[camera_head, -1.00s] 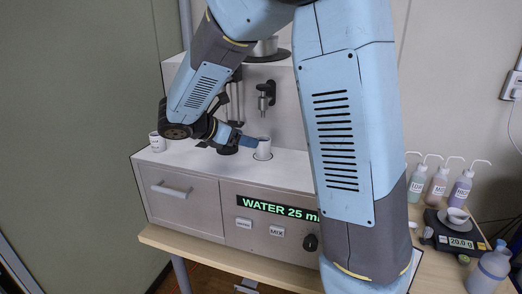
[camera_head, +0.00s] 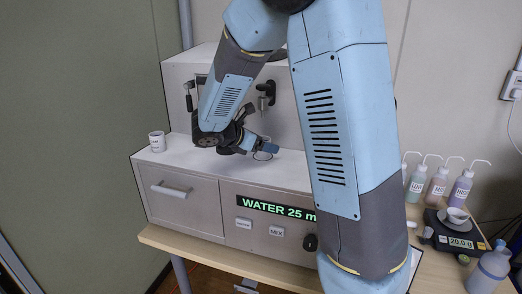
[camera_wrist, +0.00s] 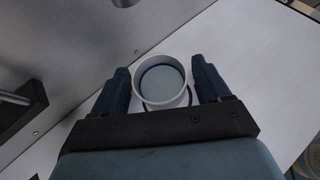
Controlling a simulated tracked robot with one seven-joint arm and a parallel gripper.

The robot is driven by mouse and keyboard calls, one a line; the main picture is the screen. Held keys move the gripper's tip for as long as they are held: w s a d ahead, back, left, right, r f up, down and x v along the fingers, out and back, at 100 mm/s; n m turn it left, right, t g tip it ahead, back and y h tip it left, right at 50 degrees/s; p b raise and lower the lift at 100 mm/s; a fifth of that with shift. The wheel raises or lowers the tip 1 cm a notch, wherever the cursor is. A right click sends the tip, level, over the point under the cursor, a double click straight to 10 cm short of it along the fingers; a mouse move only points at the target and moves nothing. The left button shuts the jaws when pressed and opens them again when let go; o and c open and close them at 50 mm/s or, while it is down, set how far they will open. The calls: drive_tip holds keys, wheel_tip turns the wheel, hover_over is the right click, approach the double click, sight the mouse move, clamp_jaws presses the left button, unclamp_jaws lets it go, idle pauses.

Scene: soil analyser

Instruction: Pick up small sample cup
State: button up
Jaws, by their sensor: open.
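A small white cup (camera_wrist: 164,101) stands on the white top of the analyser, with a bluish-grey round inside visible from above in the wrist view. My gripper (camera_wrist: 160,70) is open, with one dark blue finger on each side of this cup. I cannot tell whether either finger touches it. In the head view my gripper (camera_head: 264,148) is low over the analyser top, below the nozzle (camera_head: 264,97), and hides most of the cup. Another white cup (camera_head: 157,142) with dark marking stands at the left end of the analyser top.
The analyser's back wall (camera_head: 290,110) rises close behind my gripper. The drawer (camera_head: 178,196) is closed, and the display (camera_head: 270,207) reads WATER 25. At right, a scale (camera_head: 455,238) bears a small bowl and reads 20.0 g; several bottles (camera_head: 438,186) stand behind it.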

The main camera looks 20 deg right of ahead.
drive_tip(key=c, duration=1.1)
drive_tip(key=shift+s+a+r, duration=0.1)
drive_tip(key=shift+r, duration=0.05)
